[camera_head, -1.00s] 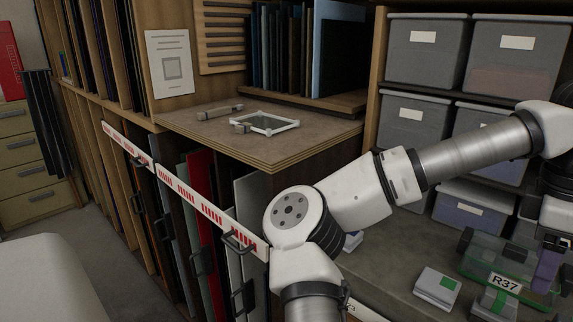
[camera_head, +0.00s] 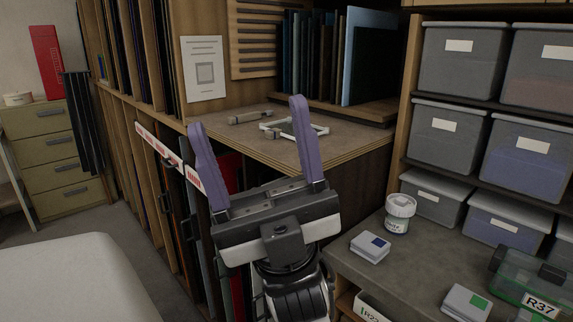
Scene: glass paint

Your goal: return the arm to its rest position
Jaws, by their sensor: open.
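My gripper (camera_head: 253,150) is at the middle of the view, pointing up and away, with two purple fingers spread wide apart. It is open and nothing is between the fingers. It stands in front of the wooden worktop (camera_head: 250,143), and its right finger covers part of the small white square frame (camera_head: 317,129) lying there. My arm below the gripper runs down to the bottom edge of the view; the rest of it is out of sight.
A grey bench (camera_head: 410,262) at right holds a white jar (camera_head: 399,212), a small box with a blue label (camera_head: 370,247), one with a green label (camera_head: 466,302) and a green clear case (camera_head: 530,280). Grey bins (camera_head: 462,62) fill shelves behind. Upright sheet racks stand left; the floor (camera_head: 118,222) there is clear.

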